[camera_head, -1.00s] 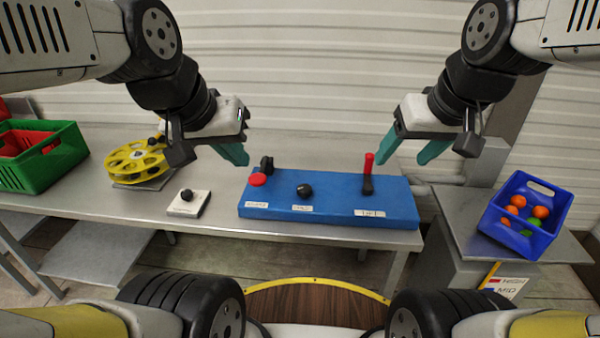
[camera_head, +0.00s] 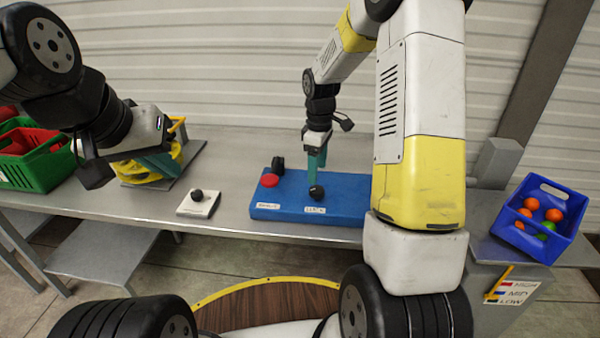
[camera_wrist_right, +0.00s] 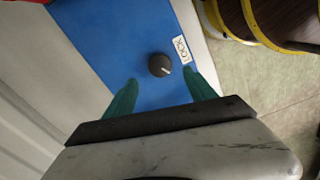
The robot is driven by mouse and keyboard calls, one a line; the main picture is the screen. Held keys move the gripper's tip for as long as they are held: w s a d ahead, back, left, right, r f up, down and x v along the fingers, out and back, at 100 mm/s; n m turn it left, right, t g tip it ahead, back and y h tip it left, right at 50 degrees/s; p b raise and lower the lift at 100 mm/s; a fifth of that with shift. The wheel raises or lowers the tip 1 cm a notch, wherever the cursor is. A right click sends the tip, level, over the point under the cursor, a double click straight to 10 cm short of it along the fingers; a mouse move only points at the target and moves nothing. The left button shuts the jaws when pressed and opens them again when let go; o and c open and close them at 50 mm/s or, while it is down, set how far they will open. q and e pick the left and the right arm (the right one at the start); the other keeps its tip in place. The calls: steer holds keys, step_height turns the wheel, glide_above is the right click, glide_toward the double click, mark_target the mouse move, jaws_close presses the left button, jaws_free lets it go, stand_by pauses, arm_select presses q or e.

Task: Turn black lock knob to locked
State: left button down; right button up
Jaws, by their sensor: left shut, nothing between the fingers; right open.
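The black lock knob (camera_head: 316,191) is on the blue panel (camera_head: 290,207), beside a white label. In the right wrist view the round knob (camera_wrist_right: 160,65) has a white pointer line aimed toward the lower right, and the label (camera_wrist_right: 181,50) beside it seems to read LOCK. My right gripper (camera_head: 315,168) points down just above the knob. In the wrist view its open green fingers (camera_wrist_right: 161,77) lie to either side of the knob; contact cannot be told. My left gripper (camera_head: 163,165) is shut and empty, in front of the yellow reel.
A red button (camera_head: 270,180) and a black part (camera_head: 278,165) are on the panel's left. My right arm hides its right side. A white plate with a black knob (camera_head: 197,195), a yellow reel (camera_head: 140,172), a green crate (camera_head: 45,172) and a blue crate (camera_head: 570,240) stand around.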

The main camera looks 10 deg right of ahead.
mark_target(317, 188)
step_height(317, 188, down, 7)
stand_by(0.3)
steer(key=c, duration=1.4)
